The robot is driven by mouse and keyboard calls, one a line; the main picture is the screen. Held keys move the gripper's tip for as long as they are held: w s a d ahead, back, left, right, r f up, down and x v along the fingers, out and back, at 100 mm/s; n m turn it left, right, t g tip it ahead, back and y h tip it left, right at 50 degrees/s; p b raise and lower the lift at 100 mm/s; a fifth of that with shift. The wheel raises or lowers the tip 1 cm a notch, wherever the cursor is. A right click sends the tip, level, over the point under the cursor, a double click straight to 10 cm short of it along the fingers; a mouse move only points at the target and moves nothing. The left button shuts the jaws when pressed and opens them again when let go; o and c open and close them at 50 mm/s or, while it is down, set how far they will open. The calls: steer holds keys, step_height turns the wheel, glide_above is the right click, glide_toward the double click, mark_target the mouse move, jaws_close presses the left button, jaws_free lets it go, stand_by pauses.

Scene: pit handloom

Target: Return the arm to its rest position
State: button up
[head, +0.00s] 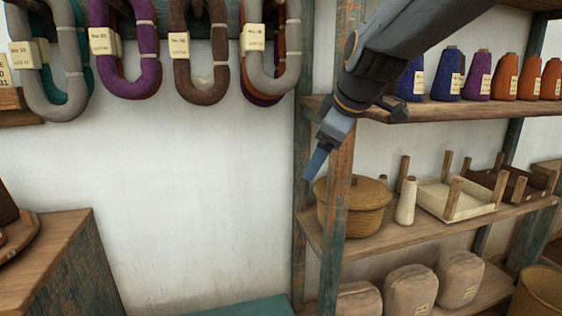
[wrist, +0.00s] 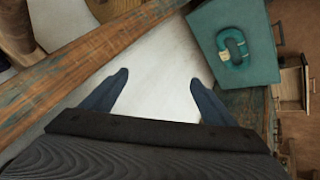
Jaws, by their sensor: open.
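My gripper (head: 317,163) hangs from my arm in the head view, pointing down and slightly left, in front of the shelf's wooden post (head: 338,180). In the wrist view my gripper (wrist: 160,86) shows two blue-grey fingers spread apart, with nothing between them. White wall or floor surface shows behind the gap. My arm comes in from the top right of the head view. The post crosses the left of the wrist view diagonally, close to the left finger.
A shelf rack on the right holds coloured yarn cones (head: 446,75), a lidded basket (head: 367,205), a cream tray (head: 462,202) and wrapped bundles (head: 411,290). Yarn hanks (head: 128,55) hang upper left. A teal surface (wrist: 236,42) bears a teal hank (wrist: 232,47). White wall (head: 190,200) is clear.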

steer(key=s+d+f+m+g+h, duration=0.1)
steer(key=s+d+f+m+g, duration=0.2)
steer(key=s+f, duration=0.7)
steer(key=s+d+f+m+g+h, duration=0.1)
steer(key=s+d+f+m+g, duration=0.2)
steer(key=s+d+f+m, duration=0.4)
steer(key=s+f+m, duration=0.2)
steer(key=s+f, duration=0.1)
steer(key=f, duration=0.6)
steer(key=shift+s+m+g, duration=0.4)
steer(key=shift+f, duration=0.1)
